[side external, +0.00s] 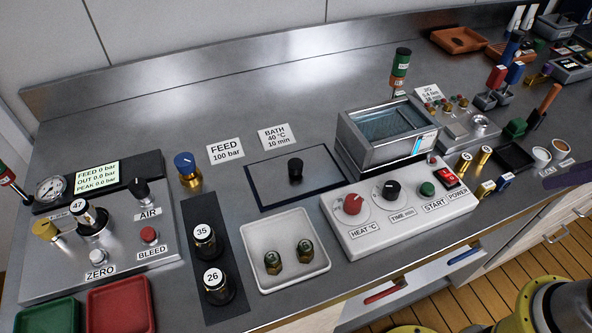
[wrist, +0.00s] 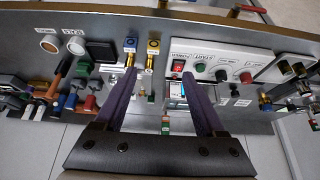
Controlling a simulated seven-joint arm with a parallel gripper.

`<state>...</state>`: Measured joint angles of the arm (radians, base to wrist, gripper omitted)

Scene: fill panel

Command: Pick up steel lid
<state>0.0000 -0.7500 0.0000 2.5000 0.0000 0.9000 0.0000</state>
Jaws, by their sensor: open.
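The steel lid (side external: 264,181) is a flat, square, dark-reflecting plate with an upright black knob (side external: 295,168). It lies on the steel counter in the side view, left of the open water bath (side external: 385,128) and behind the white heater box. In the wrist view a small black knob (wrist: 235,91) shows right of my fingers; the plate around it is hard to make out. My gripper (wrist: 160,74) is open and empty, its purple fingers spread apart. It is away from the lid, over the bath side. In the side view only a purple piece shows at the right edge.
The white heater box (side external: 400,217) with knobs stands in front of the lid. A white tray (side external: 262,225) with two fittings and a dark strip with numbered caps (side external: 205,237) lie front left. FEED and BATH cards (side external: 278,137) stand behind. The back left counter is clear.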

